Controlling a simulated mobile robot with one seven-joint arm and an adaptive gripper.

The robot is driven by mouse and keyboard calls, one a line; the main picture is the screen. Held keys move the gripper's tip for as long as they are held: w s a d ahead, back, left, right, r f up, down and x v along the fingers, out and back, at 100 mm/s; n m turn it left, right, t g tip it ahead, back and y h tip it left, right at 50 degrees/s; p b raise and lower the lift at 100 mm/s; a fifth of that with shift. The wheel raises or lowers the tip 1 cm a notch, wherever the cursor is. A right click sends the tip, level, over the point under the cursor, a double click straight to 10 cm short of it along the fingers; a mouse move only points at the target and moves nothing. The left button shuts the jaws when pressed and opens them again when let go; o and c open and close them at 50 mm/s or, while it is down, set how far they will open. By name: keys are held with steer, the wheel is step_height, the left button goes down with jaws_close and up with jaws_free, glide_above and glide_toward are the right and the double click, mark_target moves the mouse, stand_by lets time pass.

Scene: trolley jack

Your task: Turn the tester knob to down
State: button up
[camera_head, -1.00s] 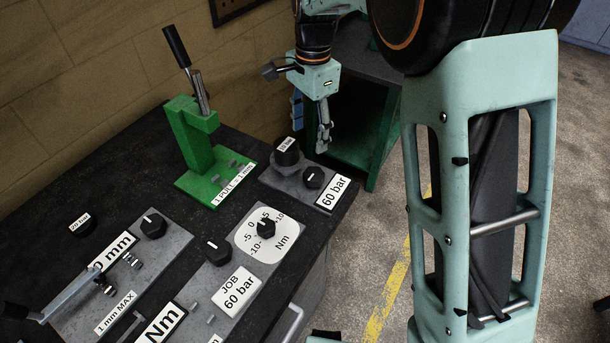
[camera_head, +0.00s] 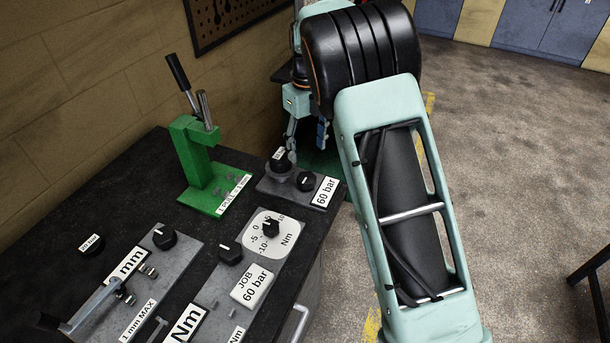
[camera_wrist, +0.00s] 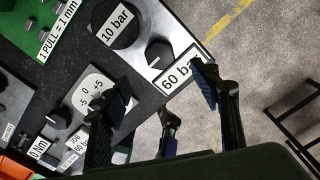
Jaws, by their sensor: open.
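A small grey panel (camera_head: 268,186) at the far right corner of the bench carries a black knob (camera_head: 306,181) beside a "60 bar" label and a black round part with a "10 bar" label (camera_head: 278,153). I take this panel as the tester; no name shows on it. In the wrist view the knob (camera_wrist: 158,52) has a pale pointer line. My gripper (camera_head: 291,152) hangs at the back of this panel, by the round part. In the wrist view my gripper (camera_wrist: 160,100) is open and empty, its fingers apart, with the knob beyond them.
A green lever press (camera_head: 200,165) stands left of the panel. A grey panel with an Nm dial (camera_head: 272,234) and a "JOB 60 bar" label (camera_head: 252,285) lies nearer. A "mm" panel with a handle (camera_head: 130,275) is at left. Open floor lies right of the bench.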

mark_target(307, 177)
step_height(307, 177, down, 10)
steer(key=shift+r+p, duration=0.1)
steer(key=shift+p, duration=0.5)
steer(key=c, duration=1.2)
steer(key=shift+o, duration=0.2)
